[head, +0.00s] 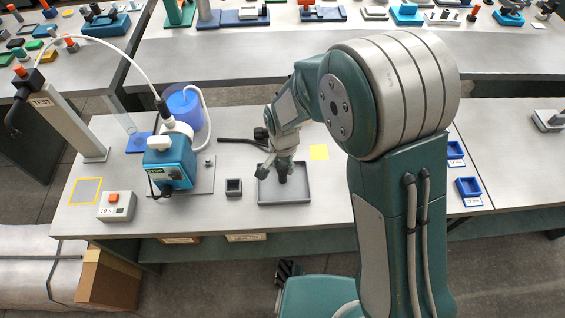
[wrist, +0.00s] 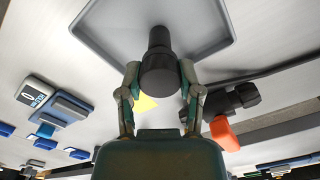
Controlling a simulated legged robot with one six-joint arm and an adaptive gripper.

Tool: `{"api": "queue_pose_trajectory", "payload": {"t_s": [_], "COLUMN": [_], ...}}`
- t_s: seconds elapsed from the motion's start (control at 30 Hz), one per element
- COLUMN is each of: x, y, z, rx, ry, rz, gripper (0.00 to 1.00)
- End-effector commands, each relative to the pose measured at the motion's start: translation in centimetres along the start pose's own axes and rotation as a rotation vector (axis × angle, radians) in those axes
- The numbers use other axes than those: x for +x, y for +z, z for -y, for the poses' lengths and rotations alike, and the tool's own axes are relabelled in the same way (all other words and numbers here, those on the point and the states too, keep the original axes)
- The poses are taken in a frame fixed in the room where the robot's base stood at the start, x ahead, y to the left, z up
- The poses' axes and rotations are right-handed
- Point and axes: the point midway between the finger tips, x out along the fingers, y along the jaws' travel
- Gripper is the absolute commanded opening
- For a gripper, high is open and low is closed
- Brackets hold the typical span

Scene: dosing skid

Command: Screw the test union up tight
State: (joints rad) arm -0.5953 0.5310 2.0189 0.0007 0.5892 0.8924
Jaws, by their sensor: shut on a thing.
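My gripper (head: 281,172) is over the grey tray (head: 303,190), pointing down. In the wrist view its two fingers (wrist: 158,82) are shut on the sides of a black round fitting (wrist: 160,66) with a narrower black end. The fitting also shows in the head view (head: 283,176), low over or on the tray floor; I cannot tell whether it touches. I cannot tell whether it is part of the test union. At far left, a sloping grey post (head: 66,122) marked TEST carries a black fitting (head: 28,83) with an orange top and a bent black end.
A black hose (head: 238,140) and black fitting lie behind the tray; the wrist view shows an orange part (wrist: 224,133) there. Left are a small dark block (head: 234,187), the blue pump (head: 169,165), a blue container (head: 184,104) and a button box (head: 117,207).

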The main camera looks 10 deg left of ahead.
Motion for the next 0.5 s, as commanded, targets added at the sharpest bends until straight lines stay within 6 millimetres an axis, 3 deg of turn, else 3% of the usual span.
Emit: {"api": "queue_pose_trajectory", "payload": {"t_s": [0.37,0.4,0.5], "x": [0.81,0.85,0.83], "y": [0.02,0.01,0.01], "z": [-0.02,-0.02,-0.01], "rx": [0.0,0.0,0.0], "ry": [0.001,0.0,0.0], "rz": [0.0,0.0,0.0], "gripper": [0.14,0.51,0.86]}}
